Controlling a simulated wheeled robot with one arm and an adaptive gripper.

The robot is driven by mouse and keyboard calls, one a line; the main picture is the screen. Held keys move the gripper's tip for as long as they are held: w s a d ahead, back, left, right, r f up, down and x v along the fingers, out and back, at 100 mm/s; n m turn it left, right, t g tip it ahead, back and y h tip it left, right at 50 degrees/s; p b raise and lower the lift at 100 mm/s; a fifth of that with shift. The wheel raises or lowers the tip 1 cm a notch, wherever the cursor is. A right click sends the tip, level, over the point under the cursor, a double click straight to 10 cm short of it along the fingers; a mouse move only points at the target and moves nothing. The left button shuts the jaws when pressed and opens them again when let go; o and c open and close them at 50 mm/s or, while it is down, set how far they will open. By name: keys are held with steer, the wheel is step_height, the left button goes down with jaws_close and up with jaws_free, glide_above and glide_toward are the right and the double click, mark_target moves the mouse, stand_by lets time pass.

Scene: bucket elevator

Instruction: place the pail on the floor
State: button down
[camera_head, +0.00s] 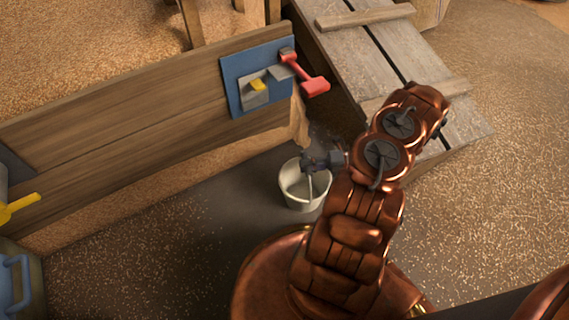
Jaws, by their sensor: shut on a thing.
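A white pail (297,201) is in the middle of the head view, left of my copper arm and over the dark floor (215,230). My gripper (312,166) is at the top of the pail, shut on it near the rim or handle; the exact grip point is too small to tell. The pail looks roughly upright. I cannot tell whether its bottom touches the floor or hangs above it. My arm hides the floor to the right of the pail.
A wooden plank wall (120,110) with a blue panel (235,88) and a red lever (305,75) stands behind. A wooden ramp (350,60) is at the upper right. Grain is spread over the floor.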

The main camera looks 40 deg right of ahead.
steer(key=w+a+f+b, duration=0.2)
steer(key=w+f+b, duration=0.2)
steer(key=w, duration=0.6)
steer(key=shift+w+f+b, duration=0.2)
steer(key=shift+b, duration=0.25)
steer(key=shift+f, duration=0.15)
steer(key=c, duration=1)
jaws_free()
steer(key=p+v, duration=0.4)
steer(key=v, duration=0.8)
